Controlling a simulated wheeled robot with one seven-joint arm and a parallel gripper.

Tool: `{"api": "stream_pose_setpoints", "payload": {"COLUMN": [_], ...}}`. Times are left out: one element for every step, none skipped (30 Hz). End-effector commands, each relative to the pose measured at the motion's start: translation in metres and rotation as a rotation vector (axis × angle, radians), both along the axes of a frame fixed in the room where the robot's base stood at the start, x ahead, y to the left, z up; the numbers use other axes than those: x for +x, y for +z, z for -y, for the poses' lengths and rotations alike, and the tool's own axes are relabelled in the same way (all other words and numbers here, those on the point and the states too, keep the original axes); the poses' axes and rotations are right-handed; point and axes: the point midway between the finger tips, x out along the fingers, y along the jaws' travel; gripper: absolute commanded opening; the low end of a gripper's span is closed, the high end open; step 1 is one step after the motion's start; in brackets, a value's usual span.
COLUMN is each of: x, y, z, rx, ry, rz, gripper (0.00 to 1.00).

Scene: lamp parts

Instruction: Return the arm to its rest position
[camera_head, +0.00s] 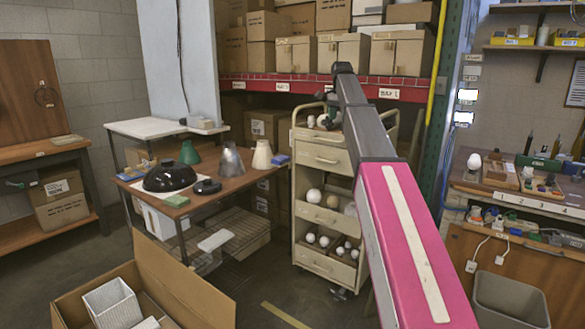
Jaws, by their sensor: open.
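My arm (405,235) reaches from the bottom right up and away, with a pink link near me and a grey link beyond it. Its far dark joint (343,69) is in front of the shelves, above the cream drawer cart (322,158). A small dark shape shows just left of the grey link above the cart top, too small to make out. I cannot see my gripper's fingers or anything held in them; the arm hides part of the cart.
A brown table (222,192) at left holds a black dome (169,176) and several lampshades. A workbench (510,200) with parts stands at right, beside a grey bin (508,301). An open cardboard box (180,285) is in front at left. Clear floor (265,290) lies between.

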Motion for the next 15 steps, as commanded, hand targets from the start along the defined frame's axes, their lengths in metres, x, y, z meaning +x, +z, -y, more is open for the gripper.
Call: {"api": "stream_pose_setpoints", "payload": {"x": [-0.004, -0.005, -0.007, -0.009, -0.010, -0.013, -0.014, -0.017, -0.020, -0.023, -0.026, -0.031, -0.035, -0.040, -0.048], "y": [-0.012, -0.017, -0.026, -0.033, -0.039, -0.049, -0.057, -0.066, -0.077, -0.087, -0.098, -0.113, -0.126, -0.140, -0.159], "z": [0.000, 0.000, 0.000, 0.000, 0.000, 0.000, 0.000, 0.000, 0.000, 0.000, 0.000, 0.000, 0.000, 0.000, 0.000], "rx": [0.000, -0.001, 0.000, 0.000, 0.000, 0.000, 0.000, 0.000, 0.000, 0.000, 0.001, 0.001, 0.000, 0.001, 0.001], "ry": [0.012, 0.018, 0.027, 0.036, 0.045, 0.056, 0.065, 0.076, 0.090, 0.102, 0.116, 0.134, 0.151, 0.168, 0.193], "rz": [-0.001, -0.001, -0.001, -0.001, -0.001, -0.001, -0.001, -0.001, -0.002, -0.001, -0.001, -0.003, -0.002, -0.003, -0.003], "gripper": [0.67, 0.67, 0.67, 0.67, 0.67, 0.67, 0.67, 0.67, 0.67, 0.67, 0.67, 0.67, 0.67, 0.67, 0.67]}}
